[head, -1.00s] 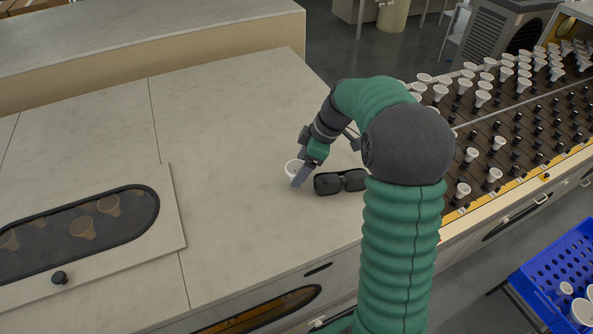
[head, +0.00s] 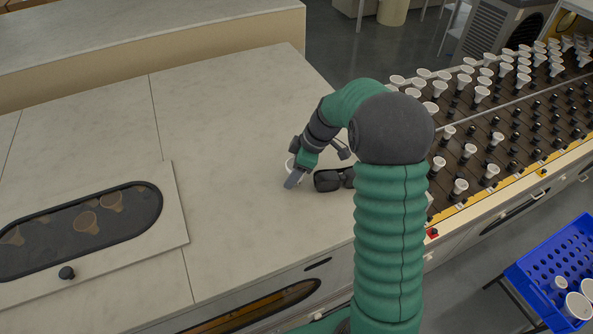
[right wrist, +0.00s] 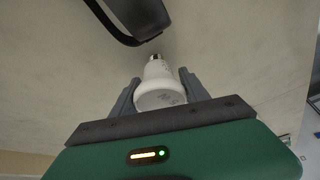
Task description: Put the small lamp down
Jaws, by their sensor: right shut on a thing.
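The small lamp is a white bulb with a metal base. In the head view only a bit of the small lamp (head: 289,164) shows beside my right gripper (head: 293,179), low over the pale worktop (head: 225,130). In the right wrist view the lamp (right wrist: 158,88) sits between the two grey fingers of my right gripper (right wrist: 159,80), its metal base pointing away from the palm. The right gripper is shut on it. I cannot tell whether the lamp touches the worktop. My left gripper is not in view.
Dark glasses (head: 334,180) lie on the worktop just right of the gripper. A rack (head: 490,150) with many white lamps stands at the right, and a blue crate (head: 548,254) at lower right. The worktop left of the gripper is clear up to a windowed panel (head: 170,215).

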